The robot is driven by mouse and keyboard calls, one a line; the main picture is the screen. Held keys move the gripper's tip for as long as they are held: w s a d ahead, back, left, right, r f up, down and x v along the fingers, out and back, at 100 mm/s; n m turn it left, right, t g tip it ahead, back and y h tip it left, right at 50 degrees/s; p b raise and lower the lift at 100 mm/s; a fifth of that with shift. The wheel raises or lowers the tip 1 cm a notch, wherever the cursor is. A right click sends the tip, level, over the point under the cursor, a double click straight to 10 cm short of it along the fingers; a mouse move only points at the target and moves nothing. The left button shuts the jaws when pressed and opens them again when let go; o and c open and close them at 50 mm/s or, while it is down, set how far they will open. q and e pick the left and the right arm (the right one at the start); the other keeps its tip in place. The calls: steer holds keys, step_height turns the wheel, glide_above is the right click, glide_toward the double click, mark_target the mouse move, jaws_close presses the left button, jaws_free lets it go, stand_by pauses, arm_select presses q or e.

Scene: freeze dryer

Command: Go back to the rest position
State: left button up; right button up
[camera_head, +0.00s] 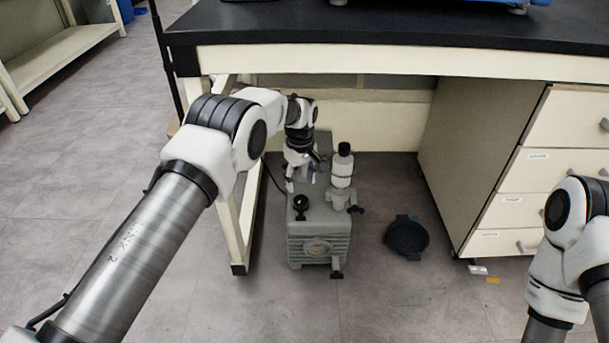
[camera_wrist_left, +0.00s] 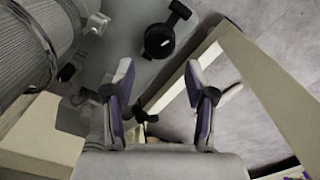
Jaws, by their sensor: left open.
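My left gripper (camera_head: 302,180) is under the bench, over the back left part of a grey vacuum pump (camera_head: 318,225) that stands on the floor. In the left wrist view the same gripper (camera_wrist_left: 162,85) has its two purple-padded fingers spread, with nothing between them. A black knob or cap on the pump (camera_wrist_left: 159,41) shows beyond the fingertips there. My right arm shows at the right edge of the head view, but its gripper is out of view.
A drawer cabinet (camera_head: 480,160) stands to the right. A round black lid-like thing (camera_head: 407,236) lies on the floor. The floor in front is clear.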

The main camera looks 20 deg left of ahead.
arm_select(q)
steer(key=shift+s+a+p, duration=0.4)
steer(key=shift+s+p, duration=0.15)
steer(key=shift+p, duration=0.35)
steer(key=s+a+f+g+p, duration=0.2)
steer(key=s+f, duration=0.4)
steer(key=s, duration=0.5)
steer(key=s+a+f+g+p, duration=0.1)
steer(key=s+a+f+g, duration=0.1)
steer(key=s+f, duration=0.75)
steer(key=s+r+m+t+p, duration=0.15)
steer(key=s+m, duration=0.25)
steer(key=s, duration=1)
steer(key=s+r+m, duration=0.3)
steer(key=s, duration=1)
steer(key=w+r+m+t+p, duration=0.2)
steer(key=w+r+p, duration=0.1)
steer(key=r+p, duration=3.4)
steer(key=shift+r+p, duration=0.3)
steer(key=shift+r, duration=0.35)
